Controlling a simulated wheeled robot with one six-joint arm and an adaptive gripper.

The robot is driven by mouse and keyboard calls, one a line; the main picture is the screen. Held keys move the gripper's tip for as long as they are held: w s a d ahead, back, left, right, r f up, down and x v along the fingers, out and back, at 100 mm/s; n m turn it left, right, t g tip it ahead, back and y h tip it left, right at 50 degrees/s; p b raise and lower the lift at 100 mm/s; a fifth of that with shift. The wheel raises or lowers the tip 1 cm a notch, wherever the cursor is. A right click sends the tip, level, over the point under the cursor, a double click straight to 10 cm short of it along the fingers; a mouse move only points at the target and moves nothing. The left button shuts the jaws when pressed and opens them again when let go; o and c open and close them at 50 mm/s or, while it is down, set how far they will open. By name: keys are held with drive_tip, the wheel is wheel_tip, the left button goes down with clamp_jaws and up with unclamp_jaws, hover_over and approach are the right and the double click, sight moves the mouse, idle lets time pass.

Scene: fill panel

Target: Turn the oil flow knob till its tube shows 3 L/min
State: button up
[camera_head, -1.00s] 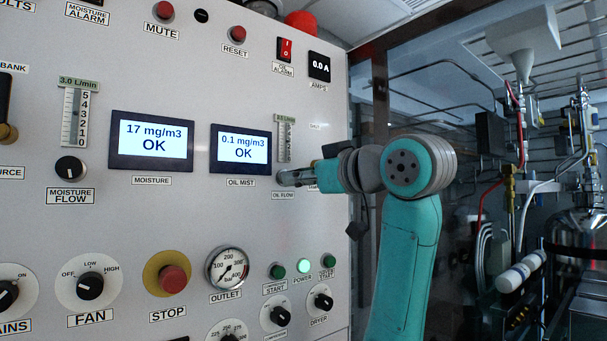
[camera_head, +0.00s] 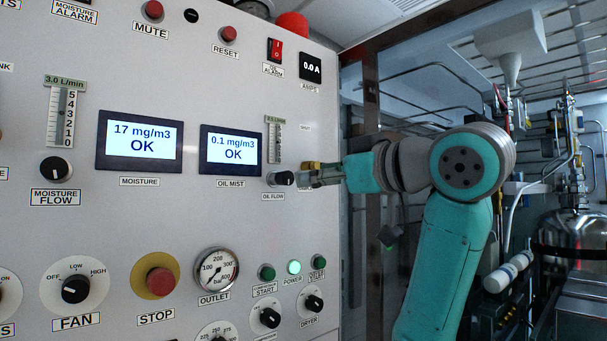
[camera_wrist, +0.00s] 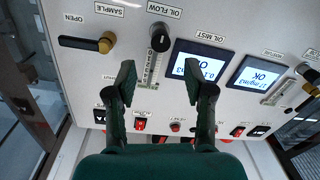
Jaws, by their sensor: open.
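The oil flow knob (camera_head: 284,178) is a small dark knob on the grey panel, above the OIL FLOW label. It also shows in the wrist view (camera_wrist: 158,33), beyond my fingertips. The oil flow tube (camera_head: 274,141) is a narrow scale above the knob, with a green readout on top too small to read surely. My gripper (camera_head: 304,178) is just right of the knob, pointing at the panel. In the wrist view my gripper (camera_wrist: 160,80) has its two fingers spread with nothing between them, apart from the knob.
The oil mist screen (camera_head: 231,150) reads 0.1 mg/m3 OK. The moisture flow tube (camera_head: 62,118) reads 3.0 L/min, above its own knob (camera_head: 56,169). A sample lever (camera_wrist: 85,43) stands beside the oil flow knob. Pipes and a metal tank (camera_head: 575,235) are at the right.

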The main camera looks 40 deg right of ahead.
drive_tip(key=shift+s, duration=2.35)
drive_tip(key=shift+d, duration=0.1)
